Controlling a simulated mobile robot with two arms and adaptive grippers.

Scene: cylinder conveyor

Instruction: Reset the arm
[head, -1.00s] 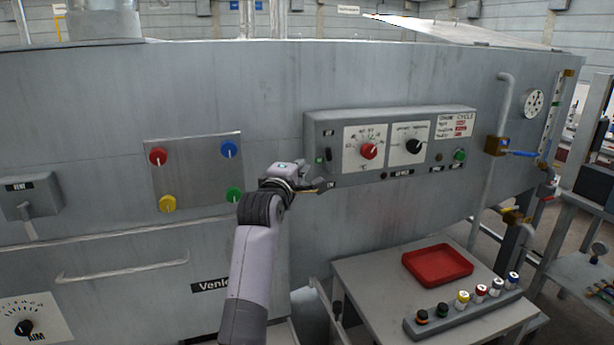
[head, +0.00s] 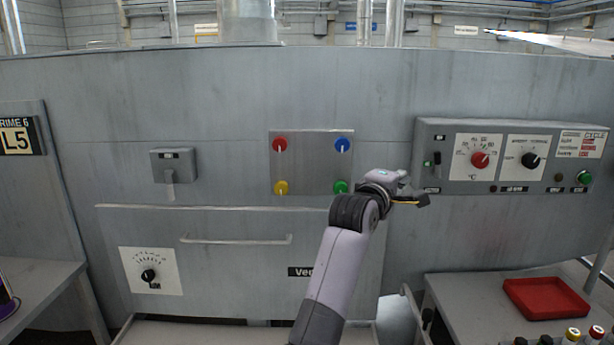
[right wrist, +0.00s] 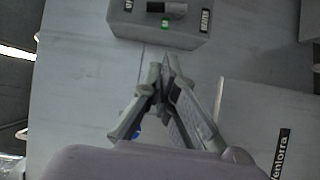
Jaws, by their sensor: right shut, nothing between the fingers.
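My right arm rises from the bottom of the head view. Its gripper (head: 424,200) is in front of the grey machine wall, just below the lower left corner of the grey control box (head: 459,184). In the right wrist view the gripper's fingers (right wrist: 165,66) come together at their tips, shut and empty. The control box (right wrist: 160,28) with a green switch shows beyond the tips there. Whether the fingers touch the wall cannot be told. My left gripper is not in view.
A plate with coloured knobs (head: 312,160) is left of the gripper. A red dial (head: 480,160) and black dial (head: 530,160) are on the box. A side table (head: 460,292) at lower right holds a red tray (head: 545,312) and several capped bottles.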

